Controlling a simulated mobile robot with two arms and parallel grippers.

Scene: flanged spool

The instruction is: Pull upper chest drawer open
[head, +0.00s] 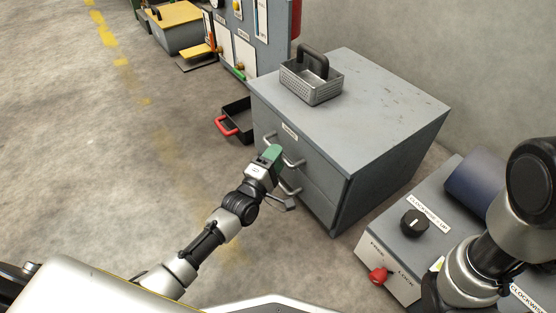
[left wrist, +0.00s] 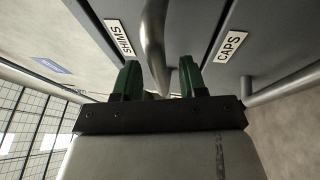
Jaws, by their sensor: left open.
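The grey drawer chest (head: 370,135) stands right of centre in the head view, with its drawer front facing left. The upper drawer handle (head: 295,161) is a metal bar below a white label, partly hidden by my gripper. A lower handle (head: 283,185) shows beneath it. My left gripper (head: 272,154) is at the upper handle. In the left wrist view its green fingers (left wrist: 160,80) are apart, with a metal handle bar (left wrist: 154,40) between them. I cannot tell whether they touch it. Labels "SHIMS" (left wrist: 119,38) and "CAPS" (left wrist: 231,45) flank the bar. My right gripper is out of view.
A metal basket (head: 312,85) with a black handle sits on the chest. A black tray (head: 237,122) with a red handle lies on the floor behind it. A control box (head: 405,245) with a black knob and a red knob stands at right. The left floor is clear.

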